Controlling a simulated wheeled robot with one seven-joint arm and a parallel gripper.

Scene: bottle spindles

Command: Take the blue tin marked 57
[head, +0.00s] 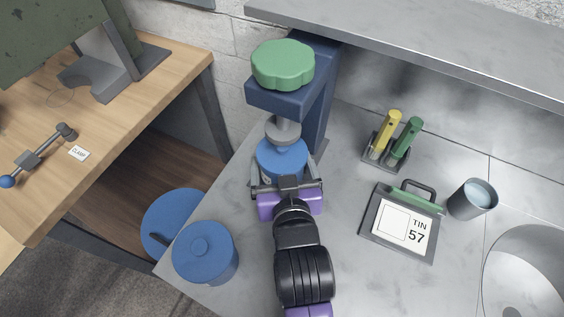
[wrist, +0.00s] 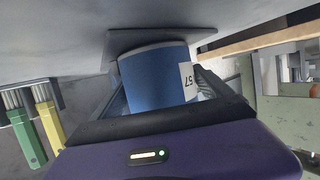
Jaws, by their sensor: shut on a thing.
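The blue tin (head: 281,157) stands in a dark blue press-like stand (head: 318,95), beneath its grey round spindle foot (head: 283,130). In the wrist view the blue tin (wrist: 152,80) shows a white label reading 57 on its right side. My gripper (head: 285,172) reaches in from the front and is shut on the tin, one finger on each side. In the wrist view, my gripper (wrist: 160,95) has the tin between its fingers, close to a dark grey plate (wrist: 125,45). I cannot tell whether they touch. A green lobed knob (head: 283,64) tops the stand.
A sign reading TIN 57 (head: 396,224), a holder with yellow and green handles (head: 386,140), a grey cup (head: 472,199) and a round basin (head: 530,275) are on the right. A blue lidded pot (head: 205,252) sits at the counter's left edge. A shelf (head: 420,45) overhangs the back.

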